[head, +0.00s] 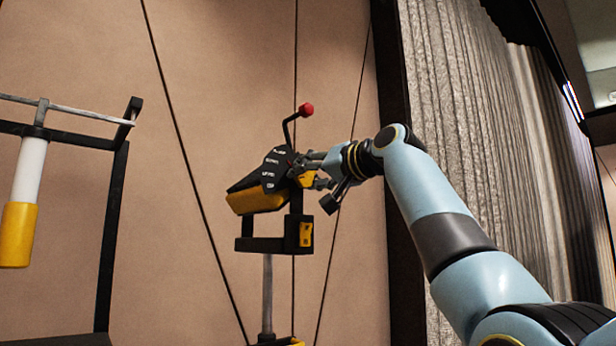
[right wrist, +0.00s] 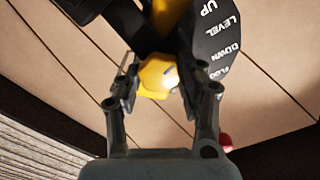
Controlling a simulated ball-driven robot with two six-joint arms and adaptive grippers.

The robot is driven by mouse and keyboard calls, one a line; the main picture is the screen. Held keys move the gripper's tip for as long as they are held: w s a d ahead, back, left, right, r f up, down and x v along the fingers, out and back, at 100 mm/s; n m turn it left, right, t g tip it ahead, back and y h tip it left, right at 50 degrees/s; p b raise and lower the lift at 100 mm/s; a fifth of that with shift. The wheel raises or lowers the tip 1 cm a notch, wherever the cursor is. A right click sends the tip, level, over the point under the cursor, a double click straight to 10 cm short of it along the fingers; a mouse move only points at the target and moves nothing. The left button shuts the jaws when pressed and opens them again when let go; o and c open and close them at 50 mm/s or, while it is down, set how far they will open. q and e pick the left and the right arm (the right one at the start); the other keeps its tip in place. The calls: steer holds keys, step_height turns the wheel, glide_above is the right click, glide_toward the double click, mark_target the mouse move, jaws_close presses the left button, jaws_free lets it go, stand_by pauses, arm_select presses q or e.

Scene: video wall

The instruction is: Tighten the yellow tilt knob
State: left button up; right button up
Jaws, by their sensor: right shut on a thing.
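The yellow tilt knob (right wrist: 158,76) sits between the two fingers of my right gripper (right wrist: 162,82) in the right wrist view. The fingers are shut on it from both sides. In the head view my right gripper (head: 308,170) reaches in from the right to the side of the black and yellow lamp head (head: 255,199), and hides most of the knob. A black plate with white words, among them UP, LEVEL and DOWN, (right wrist: 212,45) is beside the knob. My left gripper is not in either view.
A black lever with a red ball (head: 306,109) rises above the lamp head. A black yoke (head: 262,244) on a grey pole (head: 267,290) carries it. A black frame with a white and yellow cylinder (head: 20,230) stands at the left. A grey curtain (head: 470,130) hangs at the right.

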steer(key=m, duration=0.4)
steer(key=shift+f+m, duration=0.1)
steer(key=shift+m, duration=0.2)
steer(key=m, duration=0.5)
steer(key=shift+w, duration=0.1)
steer(key=m, duration=0.5)
steer(key=shift+f+m, duration=0.15)
steer(key=shift+m, duration=0.25)
steer(key=m, duration=0.4)
steer(key=shift+f+m, duration=0.15)
steer(key=shift+m, duration=0.25)
steer(key=o, duration=1.2)
steer(key=shift+c, duration=0.2)
steer(key=shift+d, duration=0.1)
